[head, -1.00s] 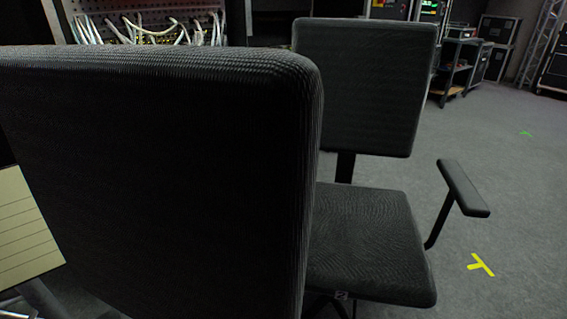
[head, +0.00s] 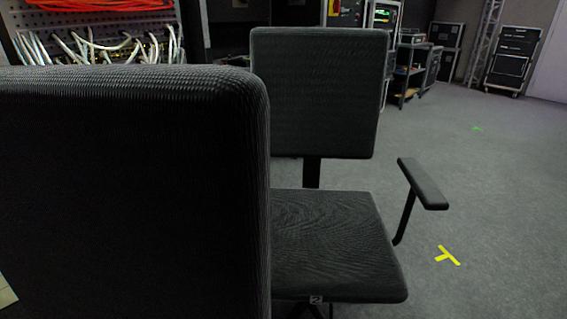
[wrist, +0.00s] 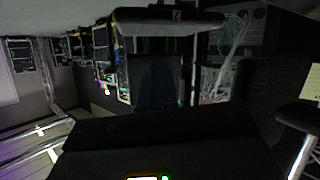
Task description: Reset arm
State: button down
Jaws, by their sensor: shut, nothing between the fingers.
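My arm and gripper do not show in the head view. In the wrist view the scene appears upside down, and I can make out no fingers there. A broad dark shape (wrist: 150,145) fills the lower middle of the wrist view, and I cannot tell what it is.
A dark chair back (head: 130,190) stands very close, filling the left of the head view. Another chair (head: 325,240) with an armrest (head: 424,184) stands just beyond it. White cables (head: 90,45) hang behind. Grey floor with a yellow mark (head: 447,255) is clear at right.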

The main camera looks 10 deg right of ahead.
notch_tip(320, 180, up, 27)
jog(key=s+m+t+p, duration=0.1)
jog(key=s+p, duration=0.1)
jog(key=p, duration=1.8)
jog(key=shift+s+a+m, duration=0.15)
jog(key=shift+a+m, duration=0.1)
jog(key=shift+m, duration=0.15)
